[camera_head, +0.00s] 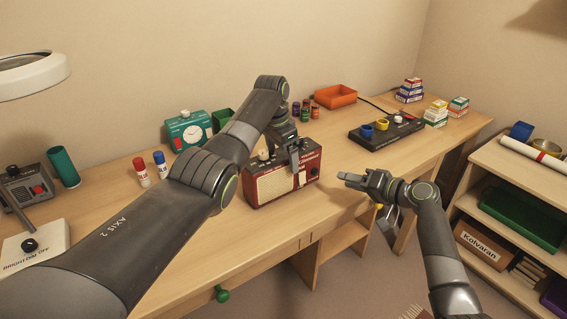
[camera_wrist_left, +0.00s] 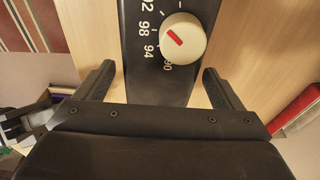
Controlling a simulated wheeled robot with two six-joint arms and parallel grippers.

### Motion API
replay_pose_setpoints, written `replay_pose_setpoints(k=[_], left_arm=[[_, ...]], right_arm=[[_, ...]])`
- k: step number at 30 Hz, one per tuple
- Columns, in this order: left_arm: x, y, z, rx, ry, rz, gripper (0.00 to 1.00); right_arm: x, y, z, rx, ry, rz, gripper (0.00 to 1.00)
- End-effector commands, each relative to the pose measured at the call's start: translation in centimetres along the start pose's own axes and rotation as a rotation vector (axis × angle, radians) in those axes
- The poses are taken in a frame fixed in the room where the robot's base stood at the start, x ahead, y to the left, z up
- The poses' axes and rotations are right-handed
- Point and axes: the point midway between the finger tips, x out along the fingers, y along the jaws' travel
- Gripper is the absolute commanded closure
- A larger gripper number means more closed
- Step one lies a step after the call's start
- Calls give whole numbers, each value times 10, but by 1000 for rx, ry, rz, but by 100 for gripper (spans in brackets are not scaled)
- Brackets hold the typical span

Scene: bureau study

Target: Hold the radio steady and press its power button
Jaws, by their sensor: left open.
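The radio (camera_head: 272,187) stands on the desk, with a red case and a cream speaker grille. Its black top (camera_wrist_left: 145,70) with a white dial and red mark shows in the left wrist view. My left gripper (camera_head: 291,152) is over the radio's right part, open. In the left wrist view, my left gripper (camera_wrist_left: 160,88) has one finger on each side of the radio's top, with a gap on both sides. My right gripper (camera_head: 354,181) is apart from the radio, to its right; its jaw opening is unclear. I cannot make out the power button.
A teal clock (camera_head: 188,131) stands behind the radio at the left. A black panel with knobs (camera_head: 386,132) lies at the right, and an orange tray (camera_head: 335,96) at the back. A shelf unit (camera_head: 497,160) stands at the far right. The desk front beside the radio is clear.

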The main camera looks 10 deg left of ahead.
Motion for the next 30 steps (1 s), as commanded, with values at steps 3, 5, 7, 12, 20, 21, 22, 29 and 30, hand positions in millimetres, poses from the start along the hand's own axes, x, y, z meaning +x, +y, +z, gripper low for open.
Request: replay_pose_setpoints(k=[3,5,7,12,20,21,22,29,30], left_arm=[[15,1,0,0,-1,2,11],[21,0,-1,1,0,1,11],[26,1,0,1,-1,1,11],[32,0,0,1,0,0,11],[32,0,-1,1,1,-1,11],[32,0,0,1,1,0,15],[32,0,0,1,1,0,19],[32,0,0,1,1,0,49],[32,0,0,1,1,0,54]], right_arm=[[0,0,0,0,0,0,64],[0,0,0,0,0,0,64],[0,0,0,0,0,0,64],[0,0,0,0,0,0,64],[0,0,0,0,0,0,64],[0,0,0,0,0,0,64],[0,0,0,0,0,0,64],[0,0,0,0,0,0,64],[0,0,0,0,0,0,64]])
